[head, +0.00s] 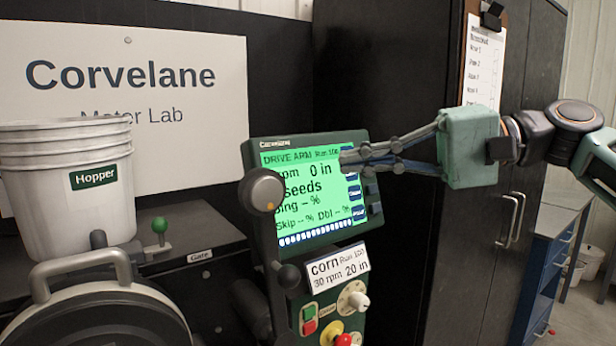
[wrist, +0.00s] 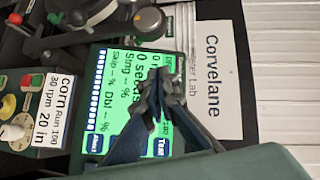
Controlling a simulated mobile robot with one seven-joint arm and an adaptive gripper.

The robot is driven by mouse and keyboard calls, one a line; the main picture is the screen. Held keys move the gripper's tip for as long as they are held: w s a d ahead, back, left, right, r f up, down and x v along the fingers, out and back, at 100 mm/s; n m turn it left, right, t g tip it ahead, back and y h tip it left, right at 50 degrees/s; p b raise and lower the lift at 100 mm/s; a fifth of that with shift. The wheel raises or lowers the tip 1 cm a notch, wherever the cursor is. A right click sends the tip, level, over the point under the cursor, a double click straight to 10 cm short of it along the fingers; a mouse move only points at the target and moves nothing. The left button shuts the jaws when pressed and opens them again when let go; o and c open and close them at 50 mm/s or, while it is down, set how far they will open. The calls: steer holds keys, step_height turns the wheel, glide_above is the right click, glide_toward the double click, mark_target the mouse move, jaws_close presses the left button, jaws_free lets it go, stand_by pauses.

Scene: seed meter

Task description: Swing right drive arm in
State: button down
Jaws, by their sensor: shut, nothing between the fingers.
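A grey round knob (head: 262,190) stands at the left edge of the lit screen in the head view, with a dark bar running down from it to a black knob (head: 288,276). This looks like the drive arm, but I cannot be sure. The grey knob also shows in the wrist view (wrist: 150,22). The green-lit screen (head: 300,228) reads "DRIVE ARM". My gripper (head: 346,160) is shut and empty, its fingers pointing left in front of the screen's upper right part. In the wrist view my gripper (wrist: 157,85) covers part of the screen. Contact cannot be told.
A white hopper bucket (head: 65,190) and a round meter housing with a grey handle (head: 82,265) stand at left. A green-knobbed gate lever (head: 160,228) is beside them. A control panel with dials (head: 335,312) sits below the screen. A dark cabinet (head: 395,80) stands behind.

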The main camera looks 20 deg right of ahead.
steer(key=a+f, duration=0.1)
steer(key=a, duration=0.6)
steer(key=shift+w+f, duration=0.25)
steer(key=shift+f, duration=0.05)
steer(key=shift+a, duration=0.15)
